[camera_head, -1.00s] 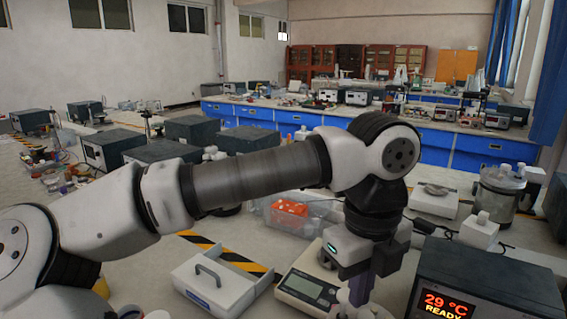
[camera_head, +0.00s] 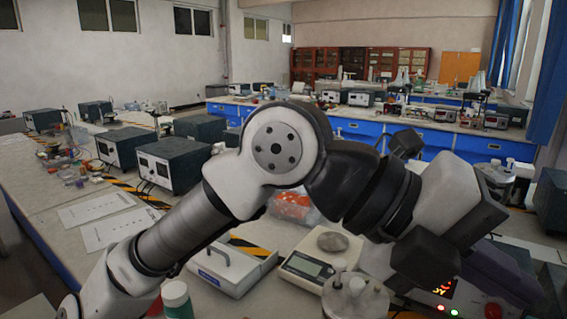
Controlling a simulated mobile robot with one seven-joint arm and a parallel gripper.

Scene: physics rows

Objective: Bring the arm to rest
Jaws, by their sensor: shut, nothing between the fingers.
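My arm reaches from the lower left, bends at a pale joint near the middle, and ends in my gripper (camera_head: 462,205) at the right. The gripper has a pale grey body with dark parts and is turned sideways, above the bench and in front of the heater box. Its fingertips are not clear in this view. It is shut and I see nothing held in it.
A heater box (camera_head: 465,305) is partly covered by the gripper. A metal pot (camera_head: 507,182) stands behind.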

